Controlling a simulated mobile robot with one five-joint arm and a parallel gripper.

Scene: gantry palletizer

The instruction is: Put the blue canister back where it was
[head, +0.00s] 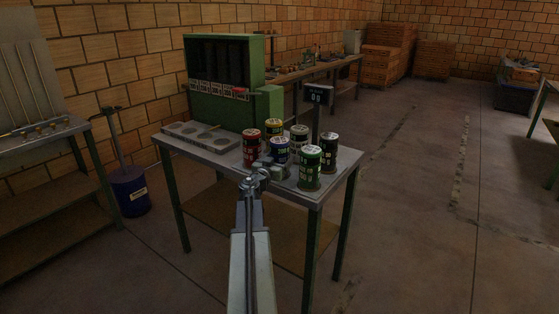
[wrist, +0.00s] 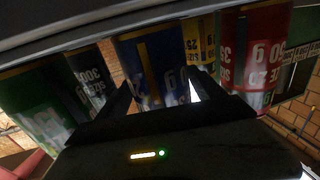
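The blue canister (head: 280,151) stands upright on the table, in the midst of several other canisters. In the wrist view, which is upside down, the blue canister (wrist: 150,70) shows between my two fingers. My gripper (head: 271,167) is low in front of it, slightly to its left in the head view. In the wrist view my gripper (wrist: 162,88) is open around or just before the canister. A small bright gap shows beside the right finger. Part of the canister's lower body is hidden behind my gripper in the head view.
A red canister (head: 250,148), yellow canister (head: 273,127), grey-labelled canister (head: 299,139), green canister (head: 310,168) and black canister (head: 329,153) stand close around. A scale display (head: 317,95) reads 0 g. A green rack (head: 222,75) and a holed plate (head: 196,136) are at left.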

